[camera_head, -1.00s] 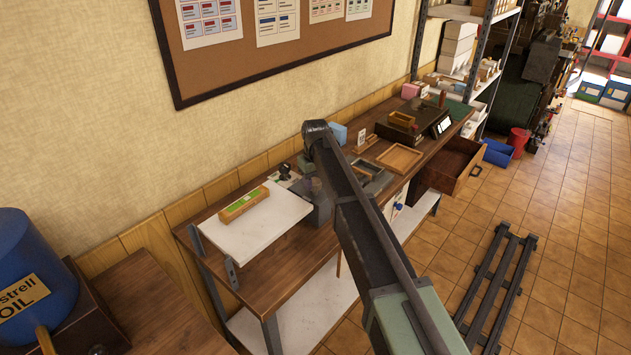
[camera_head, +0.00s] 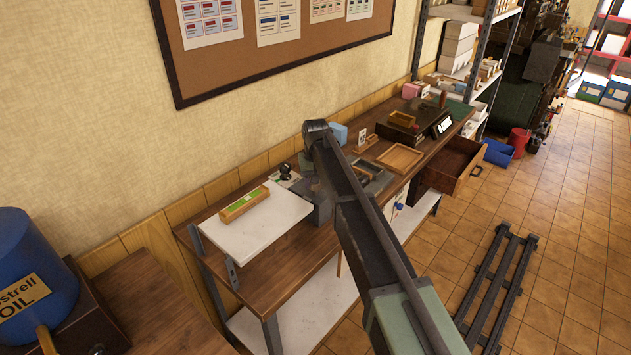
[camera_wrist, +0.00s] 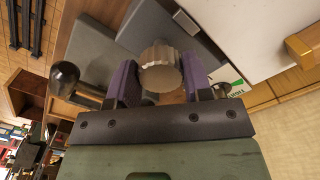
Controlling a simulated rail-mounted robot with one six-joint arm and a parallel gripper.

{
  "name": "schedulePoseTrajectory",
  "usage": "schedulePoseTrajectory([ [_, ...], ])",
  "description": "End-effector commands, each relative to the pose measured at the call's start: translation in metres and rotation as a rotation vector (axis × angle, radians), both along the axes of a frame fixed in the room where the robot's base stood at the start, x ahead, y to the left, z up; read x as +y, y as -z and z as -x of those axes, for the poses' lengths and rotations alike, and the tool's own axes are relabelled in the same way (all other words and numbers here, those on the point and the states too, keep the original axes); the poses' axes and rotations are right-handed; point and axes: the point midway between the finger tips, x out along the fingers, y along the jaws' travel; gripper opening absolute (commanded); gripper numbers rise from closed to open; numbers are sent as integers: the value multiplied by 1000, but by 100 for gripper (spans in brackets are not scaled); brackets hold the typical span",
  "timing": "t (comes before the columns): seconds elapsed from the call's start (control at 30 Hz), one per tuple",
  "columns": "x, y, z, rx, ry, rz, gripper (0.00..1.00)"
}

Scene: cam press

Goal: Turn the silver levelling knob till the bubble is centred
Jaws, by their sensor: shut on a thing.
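The silver levelling knob (camera_wrist: 160,66) is ribbed and sits between the two purple fingers of my gripper (camera_wrist: 160,78) in the wrist view. The fingers are shut on its sides. In the head view my arm hides the knob and most of my gripper. A wooden spirit level (camera_head: 233,209) with a green-yellow vial (camera_head: 246,202) lies on the white plate (camera_head: 270,232), left of my arm. The bubble is too small to make out. In the wrist view the plate (camera_wrist: 235,30) is at upper right.
A black ball knob (camera_wrist: 64,76) stands left of my gripper in the wrist view. In the head view, a wooden tray (camera_head: 400,158) and a dark boxed device (camera_head: 415,125) stand farther along the bench. An open drawer (camera_head: 455,170) juts out on the right.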

Motion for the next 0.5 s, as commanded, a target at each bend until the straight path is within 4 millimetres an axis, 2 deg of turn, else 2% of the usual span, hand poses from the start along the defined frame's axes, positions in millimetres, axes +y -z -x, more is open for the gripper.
schedulePoseTrajectory([
  [0.07, 0, 0, 0, 0, 0, 0, 22],
  [0.1, 0, 0, 0, 0, 0, 0, 47],
  [0.27, 0, 0, 0, 0, -1, 0, 72],
  [0.5, 0, 0, 0, 0, -1, 0, 72],
])
